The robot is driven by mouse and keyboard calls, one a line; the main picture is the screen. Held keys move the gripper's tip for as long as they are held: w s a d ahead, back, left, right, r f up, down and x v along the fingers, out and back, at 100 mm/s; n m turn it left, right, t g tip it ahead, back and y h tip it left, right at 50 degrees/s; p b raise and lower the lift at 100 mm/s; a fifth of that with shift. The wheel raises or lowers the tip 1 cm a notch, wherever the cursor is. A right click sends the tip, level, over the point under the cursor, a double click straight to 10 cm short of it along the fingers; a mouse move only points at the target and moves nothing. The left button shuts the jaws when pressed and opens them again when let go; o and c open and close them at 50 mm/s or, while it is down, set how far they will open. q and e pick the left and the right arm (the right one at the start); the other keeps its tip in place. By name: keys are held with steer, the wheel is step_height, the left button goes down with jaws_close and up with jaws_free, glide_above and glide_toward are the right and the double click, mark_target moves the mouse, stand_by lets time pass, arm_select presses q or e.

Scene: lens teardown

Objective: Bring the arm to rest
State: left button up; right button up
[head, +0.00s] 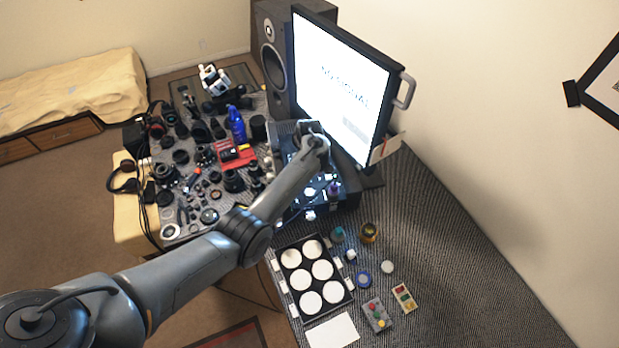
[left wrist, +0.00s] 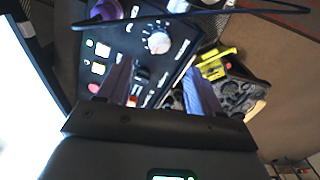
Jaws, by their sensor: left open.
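My left arm (head: 275,200) reaches in from the left in the head view. Its wrist end (head: 312,145) is over a dark control box in front of the monitor, and the fingers are hard to make out there. In the left wrist view my left gripper (left wrist: 160,92) is open, its two fingers apart with no object visible held between them. Beyond the fingers is the control panel (left wrist: 122,48), with a white knob (left wrist: 158,41) and small lit buttons. I cannot tell whether the fingertips touch the panel. My right gripper is in neither view.
A lit monitor (head: 340,85) and a speaker (head: 268,45) stand behind the wrist. Many lens parts and tools crowd the table at left, around a red tray (head: 236,157). A black tray with white discs (head: 278,262) lies in front. The grey mat (head: 450,250) at right is clear.

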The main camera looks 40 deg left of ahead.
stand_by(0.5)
arm_select(q)
steer(key=s+d+f+m+t+p, duration=0.1)
steer(key=s+d+m, duration=0.15)
steer(key=s, duration=0.25)
steer(key=s+d+f+m+y+p, duration=0.1)
steer(key=s+m, duration=0.2)
steer(key=s, duration=0.2)
steer(key=s+d+f+m+t, duration=0.1)
steer(key=s+d+m, duration=0.1)
steer(key=s, duration=0.3)
steer(key=s+d+r+m, duration=0.2)
steer(key=s+d+r, duration=0.1)
steer(key=s, duration=0.3)
steer(key=s+d+r+m+t+p, duration=0.1)
steer(key=s+d+r+m, duration=0.2)
steer(key=s, duration=0.4)
steer(key=s+d+r+m+h+p, duration=0.1)
steer(key=s+d+r+m, duration=0.2)
steer(key=s+d+r, duration=0.2)
steer(key=shift+s+d+r+t, duration=0.15)
steer(key=shift+s+r+t, duration=0.15)
steer(key=shift+s, duration=0.35)
